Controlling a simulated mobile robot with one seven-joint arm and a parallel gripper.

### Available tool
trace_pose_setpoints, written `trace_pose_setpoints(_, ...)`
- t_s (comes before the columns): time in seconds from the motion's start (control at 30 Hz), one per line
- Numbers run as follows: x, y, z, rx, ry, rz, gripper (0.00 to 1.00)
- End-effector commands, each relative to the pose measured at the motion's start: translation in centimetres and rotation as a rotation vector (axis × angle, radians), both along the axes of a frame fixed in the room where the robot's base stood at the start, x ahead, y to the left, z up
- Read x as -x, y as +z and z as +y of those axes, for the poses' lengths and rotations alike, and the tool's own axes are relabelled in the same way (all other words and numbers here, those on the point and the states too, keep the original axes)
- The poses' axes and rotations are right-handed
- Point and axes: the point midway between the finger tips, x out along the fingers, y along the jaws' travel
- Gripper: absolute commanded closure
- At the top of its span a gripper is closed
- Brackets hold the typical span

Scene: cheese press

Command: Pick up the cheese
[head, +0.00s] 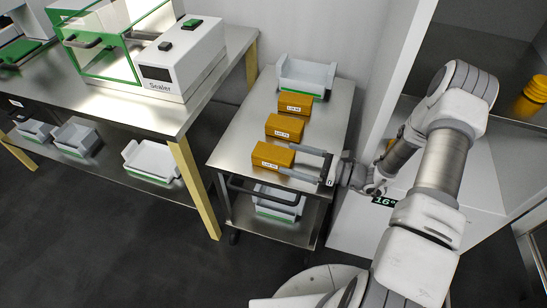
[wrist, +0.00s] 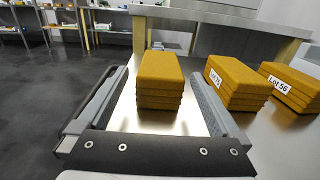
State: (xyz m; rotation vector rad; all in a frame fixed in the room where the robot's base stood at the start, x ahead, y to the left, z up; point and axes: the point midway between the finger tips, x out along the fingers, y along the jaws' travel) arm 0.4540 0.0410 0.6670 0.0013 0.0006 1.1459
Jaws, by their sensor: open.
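Three orange-brown cheese blocks with white lot labels lie in a row on the steel cart. The near cheese (head: 269,155) is at the front, the middle cheese (head: 284,127) behind it, and the far cheese (head: 295,104) behind that. My gripper (head: 290,160) is open at the right end of the near cheese, its fingers reaching left. In the wrist view, the near cheese (wrist: 160,82) stands ahead, between the lines of the two fingers, with gaps at both sides. The middle cheese (wrist: 236,82) sits just beyond the right finger; the far cheese (wrist: 293,84) is further right.
A grey-white tray (head: 306,75) stands at the cart's back end. The steel cart top (head: 238,125) is bare left of the blocks. A table with a sealer (head: 181,62) stands to the left. A white cabinet (head: 385,105) is close on the right.

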Motion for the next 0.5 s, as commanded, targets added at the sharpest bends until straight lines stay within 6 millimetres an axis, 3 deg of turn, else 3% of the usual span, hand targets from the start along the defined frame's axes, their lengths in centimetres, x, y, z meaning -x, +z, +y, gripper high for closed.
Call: trace_pose_setpoints(0.5, -2.5, 0.0, 5.6, 0.001, 0.000, -0.002, 0.00)
